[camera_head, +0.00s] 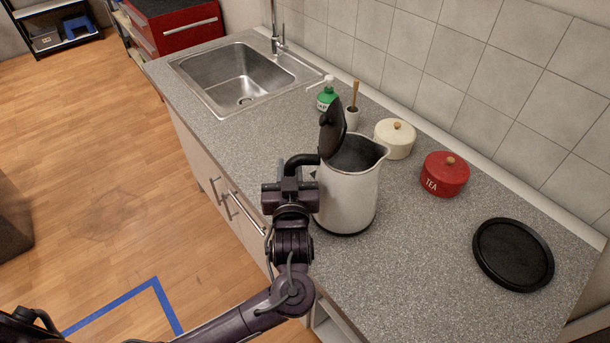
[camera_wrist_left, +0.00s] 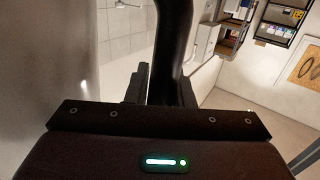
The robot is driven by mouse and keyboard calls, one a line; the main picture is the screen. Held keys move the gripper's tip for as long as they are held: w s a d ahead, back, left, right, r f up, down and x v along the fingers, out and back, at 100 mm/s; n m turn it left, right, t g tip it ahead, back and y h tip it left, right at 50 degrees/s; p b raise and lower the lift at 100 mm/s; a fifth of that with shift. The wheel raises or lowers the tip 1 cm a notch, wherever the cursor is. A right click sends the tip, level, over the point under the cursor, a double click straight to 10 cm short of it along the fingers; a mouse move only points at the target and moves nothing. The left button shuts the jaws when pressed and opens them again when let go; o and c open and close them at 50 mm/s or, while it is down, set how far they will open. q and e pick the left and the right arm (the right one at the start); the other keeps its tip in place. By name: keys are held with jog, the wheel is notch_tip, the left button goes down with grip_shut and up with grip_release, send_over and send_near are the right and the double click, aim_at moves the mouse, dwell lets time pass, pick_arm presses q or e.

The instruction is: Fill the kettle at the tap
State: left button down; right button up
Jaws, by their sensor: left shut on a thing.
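The white kettle (camera_head: 347,195) stands upright with its black lid (camera_head: 332,128) open, above or on the grey worktop; I cannot tell if it touches. Its spout points right. My left gripper (camera_head: 290,180) is shut on the kettle's black handle (camera_head: 301,160). The left wrist view shows the black handle (camera_wrist_left: 173,50) between the fingers. The steel sink (camera_head: 237,78) is at the back left of the counter, and the tap (camera_head: 277,35) rises behind its right edge. The water level inside the kettle is not visible. My right gripper is not in view.
Along the wall stand a green soap bottle (camera_head: 327,95), a brush in a white holder (camera_head: 352,112), a cream pot (camera_head: 395,138) and a red tea tin (camera_head: 445,174). A round black base (camera_head: 512,254) lies at the right. The worktop between kettle and sink is clear.

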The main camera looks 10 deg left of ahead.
pick_arm(q)
jog(key=shift+r, duration=0.4)
notch_tip(320, 180, up, 19)
jog(key=shift+r+b, duration=0.15)
jog(key=shift+b, duration=0.3)
dwell(0.7)
jog(key=shift+r, duration=0.1)
dwell(0.4)
